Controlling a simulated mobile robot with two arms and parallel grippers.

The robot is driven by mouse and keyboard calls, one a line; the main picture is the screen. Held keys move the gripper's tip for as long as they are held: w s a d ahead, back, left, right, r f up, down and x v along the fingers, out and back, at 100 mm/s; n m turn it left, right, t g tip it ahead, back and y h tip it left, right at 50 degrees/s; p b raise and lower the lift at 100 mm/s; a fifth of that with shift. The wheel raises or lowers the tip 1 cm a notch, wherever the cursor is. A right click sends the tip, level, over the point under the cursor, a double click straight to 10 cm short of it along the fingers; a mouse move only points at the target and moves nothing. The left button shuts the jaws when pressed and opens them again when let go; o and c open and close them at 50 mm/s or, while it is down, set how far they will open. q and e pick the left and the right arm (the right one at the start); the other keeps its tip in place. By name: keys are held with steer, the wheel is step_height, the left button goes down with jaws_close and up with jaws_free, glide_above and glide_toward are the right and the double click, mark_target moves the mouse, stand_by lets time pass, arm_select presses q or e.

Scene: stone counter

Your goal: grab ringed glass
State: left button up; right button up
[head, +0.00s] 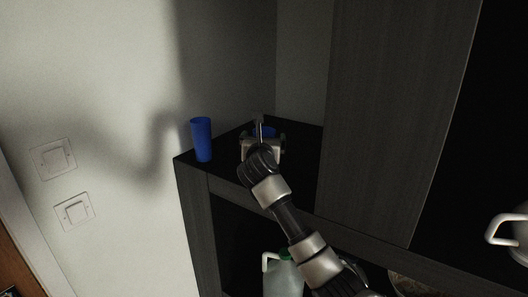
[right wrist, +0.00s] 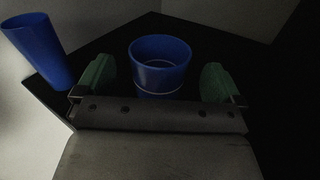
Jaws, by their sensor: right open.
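The ringed glass is a blue cup with a thin pale ring around it; in the right wrist view the ringed glass (right wrist: 160,66) stands upright between and just beyond the fingertips. In the head view only a bit of the ringed glass (head: 264,131) shows behind my right gripper (head: 262,138). In the right wrist view my right gripper (right wrist: 159,84) is open, its green finger pads on either side of the glass, with visible gaps. I cannot tell whether anything touches. My left gripper is not in view.
A taller plain blue glass (head: 202,140) stands left of my gripper near the black shelf's (head: 228,166) left end; it also shows in the right wrist view (right wrist: 40,50). A dark cabinet panel (head: 385,110) rises at right. A jug with a green cap (head: 284,275) stands lower down.

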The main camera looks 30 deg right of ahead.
steer(key=x, duration=0.3)
steer(key=shift+p, duration=0.35)
steer(key=shift+c, duration=0.8)
steer(key=c, duration=1.2)
